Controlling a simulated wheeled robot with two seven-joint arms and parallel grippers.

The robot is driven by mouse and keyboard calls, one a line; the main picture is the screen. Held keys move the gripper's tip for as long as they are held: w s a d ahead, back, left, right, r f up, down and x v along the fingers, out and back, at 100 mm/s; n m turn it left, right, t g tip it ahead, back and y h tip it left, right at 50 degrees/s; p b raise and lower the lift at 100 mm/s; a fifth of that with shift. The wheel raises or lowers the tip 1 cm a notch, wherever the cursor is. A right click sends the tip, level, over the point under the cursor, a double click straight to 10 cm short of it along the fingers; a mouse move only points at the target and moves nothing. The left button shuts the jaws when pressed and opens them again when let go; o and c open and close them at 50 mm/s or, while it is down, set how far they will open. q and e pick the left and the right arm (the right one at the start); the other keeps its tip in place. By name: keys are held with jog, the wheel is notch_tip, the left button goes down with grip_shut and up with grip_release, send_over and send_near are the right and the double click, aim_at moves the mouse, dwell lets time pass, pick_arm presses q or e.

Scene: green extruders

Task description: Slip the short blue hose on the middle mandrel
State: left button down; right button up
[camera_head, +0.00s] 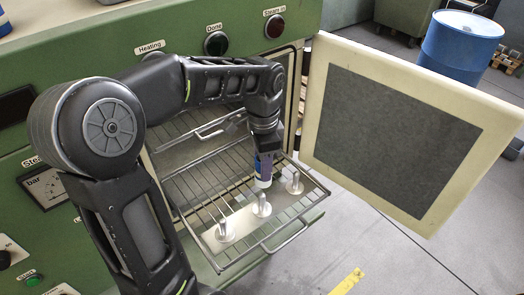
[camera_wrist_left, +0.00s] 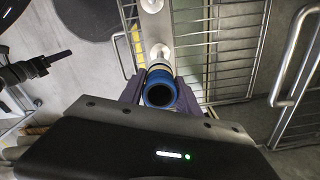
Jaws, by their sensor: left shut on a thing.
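The short blue hose (camera_head: 262,165) is in my left gripper (camera_head: 264,152), above the wire rack in the head view. Its white lower end is close over the middle mandrel (camera_head: 262,207); I cannot tell whether they touch. In the left wrist view I look into the hose's open blue end (camera_wrist_left: 160,88), between the dark fingers of my left gripper (camera_wrist_left: 160,94). A mandrel (camera_wrist_left: 160,52) shows just beyond it, and another mandrel (camera_wrist_left: 152,5) at the top edge. In the head view, a left mandrel (camera_head: 224,230) and a right mandrel (camera_head: 295,184) stand bare.
The wire rack (camera_head: 283,236) with a front handle sticks out of the green machine (camera_head: 135,38). The open door (camera_head: 318,130) stands close on the right. A blue barrel (camera_head: 458,45) is farther back. A dark jointed thing (camera_wrist_left: 25,72) at the left wrist view's left is unclear.

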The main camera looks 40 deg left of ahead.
pick_arm(q)
jog(key=shift+a+f, duration=0.1)
dwell(0.3)
jog(key=b, duration=0.4)
send_over(262, 195)
jog(key=shift+w+f, duration=0.1)
jog(key=shift+f, duration=2.05)
jog(key=shift+f+b, duration=0.9)
jog(key=shift+f, duration=0.6)
jog(key=shift+f, duration=0.1)
jog(key=shift+f+b, duration=0.9)
jog(key=shift+f, duration=0.2)
jog(key=shift+f, duration=0.25)
jog(key=shift+f+b, duration=0.8)
jog(key=shift+f, duration=0.1)
